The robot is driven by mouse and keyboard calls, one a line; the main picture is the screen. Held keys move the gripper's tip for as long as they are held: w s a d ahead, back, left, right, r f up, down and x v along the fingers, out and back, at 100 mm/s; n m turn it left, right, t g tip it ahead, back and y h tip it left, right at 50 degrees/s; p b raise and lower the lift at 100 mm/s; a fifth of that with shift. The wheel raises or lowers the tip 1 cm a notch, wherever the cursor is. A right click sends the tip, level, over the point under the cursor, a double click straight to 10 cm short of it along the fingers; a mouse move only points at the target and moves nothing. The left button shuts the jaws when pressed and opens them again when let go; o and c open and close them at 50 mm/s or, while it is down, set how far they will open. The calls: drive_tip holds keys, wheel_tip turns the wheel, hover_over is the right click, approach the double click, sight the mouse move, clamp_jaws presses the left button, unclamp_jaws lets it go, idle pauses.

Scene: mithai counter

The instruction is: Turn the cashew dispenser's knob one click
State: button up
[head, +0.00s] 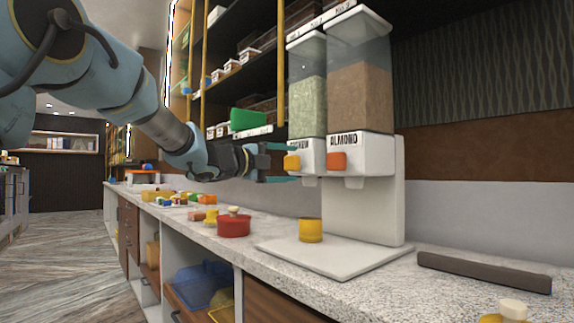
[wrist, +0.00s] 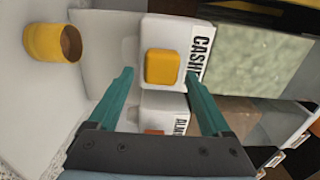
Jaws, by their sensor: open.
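The cashew dispenser (head: 307,100) has a clear hopper of pale green-grey contents and a white front with a yellow knob (head: 291,162). In the wrist view the yellow knob (wrist: 162,67) sits ahead of my gripper, beneath the "CASH..." label. My gripper (head: 281,163) is at the knob in the head view; its teal fingers (wrist: 163,85) are spread, with the knob lying between their lines. Whether the fingers touch the knob cannot be told. The almond dispenser (head: 360,90) stands to the right with an orange knob (head: 337,161).
A yellow cup (head: 310,230) stands on the dispenser's white base (head: 345,262); it also shows in the wrist view (wrist: 50,43). A red container (head: 233,226) is left on the counter. A dark bar (head: 484,271) lies right. Shelves stand behind my arm.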

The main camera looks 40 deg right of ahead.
drive_tip(key=a, duration=1)
drive_tip(key=shift+w+a+b, duration=0.3)
drive_tip(key=shift+a+b, duration=0.1)
drive_tip(key=shift+b, duration=0.05)
drive_tip(key=shift+a, duration=0.1)
drive_tip(key=a+b, duration=0.1)
drive_tip(key=a, duration=0.7)
drive_tip(key=shift+w+a, duration=0.25)
drive_tip(key=shift+a, duration=0.15)
